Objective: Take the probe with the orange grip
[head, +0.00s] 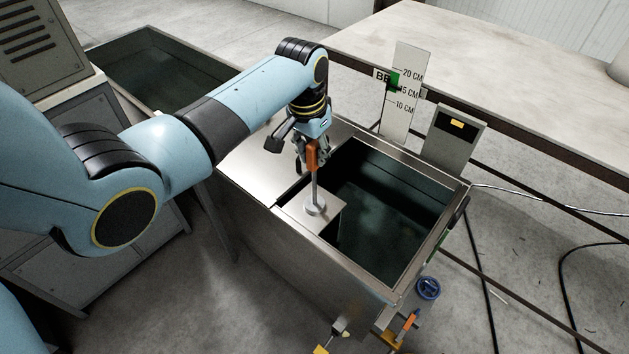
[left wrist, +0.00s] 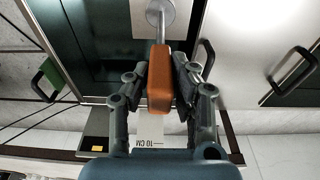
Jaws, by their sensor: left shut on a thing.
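The probe has an orange grip (head: 311,158) and a thin metal rod with a round grey end (head: 315,208). It stands about upright over the metal ledge at the left side of the open tank. My left gripper (head: 312,155) is shut on the orange grip. In the left wrist view the orange grip (left wrist: 160,80) sits between both fingers, with the round end beyond it. I cannot tell whether the round end touches the ledge. My right gripper is not in view.
The tank (head: 385,215) is open and holds dark liquid. A ruler plate (head: 400,118) with centimetre marks stands at its back edge, beside a grey box (head: 455,140). A pale table (head: 500,55) lies behind. Another dark tank (head: 160,60) is at the upper left.

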